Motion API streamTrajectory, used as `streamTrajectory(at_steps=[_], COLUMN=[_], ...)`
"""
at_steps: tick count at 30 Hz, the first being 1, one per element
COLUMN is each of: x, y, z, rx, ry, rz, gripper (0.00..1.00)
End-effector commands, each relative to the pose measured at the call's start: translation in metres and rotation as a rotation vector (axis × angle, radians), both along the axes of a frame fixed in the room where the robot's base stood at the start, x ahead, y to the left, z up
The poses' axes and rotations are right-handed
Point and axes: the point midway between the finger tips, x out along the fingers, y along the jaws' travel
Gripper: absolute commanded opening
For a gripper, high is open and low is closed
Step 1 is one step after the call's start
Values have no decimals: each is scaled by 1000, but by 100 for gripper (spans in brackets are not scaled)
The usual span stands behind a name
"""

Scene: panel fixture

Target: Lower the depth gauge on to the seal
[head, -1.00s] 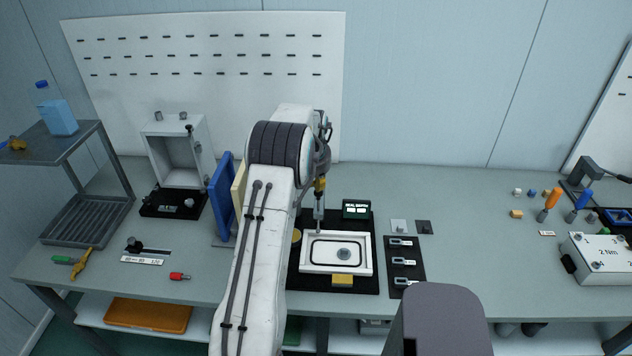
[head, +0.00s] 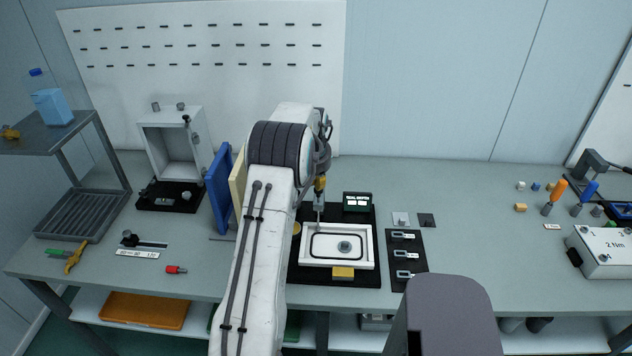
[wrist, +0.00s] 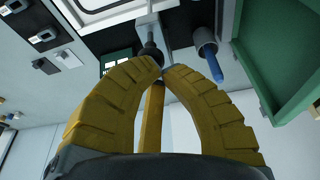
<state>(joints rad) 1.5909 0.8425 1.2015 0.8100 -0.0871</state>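The depth gauge (head: 319,199) is a slim grey upright piece with a thin probe below it. It hangs under my gripper (head: 320,184), whose yellow fingers appear shut on its top. The seal (head: 312,246) is a black rounded loop in a white tray (head: 371,262) on a black mat. The probe's lower end shows at the tray's far left edge; I cannot tell whether it touches anything. In the wrist view my curved yellow fingers (wrist: 178,62) close in around a grey part, and the tray corner (wrist: 95,5) shows at top left.
A small display (head: 357,202) stands behind the tray. A yellow block (head: 343,273) sits at the tray's front. A black strip with several grey tags (head: 404,255) lies to the right. Blue panel (head: 222,190) stands left of my arm.

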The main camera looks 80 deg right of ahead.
Motion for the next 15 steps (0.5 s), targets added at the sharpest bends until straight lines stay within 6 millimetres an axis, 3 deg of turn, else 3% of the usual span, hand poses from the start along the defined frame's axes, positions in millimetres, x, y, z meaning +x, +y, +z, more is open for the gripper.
streamTrajectory(at_steps=[2, 15], x=[0, 0], y=[0, 0], z=[-9, -6], rx=[-3, -2], ry=[0, 0], rz=[0, 0], gripper=[0, 0])
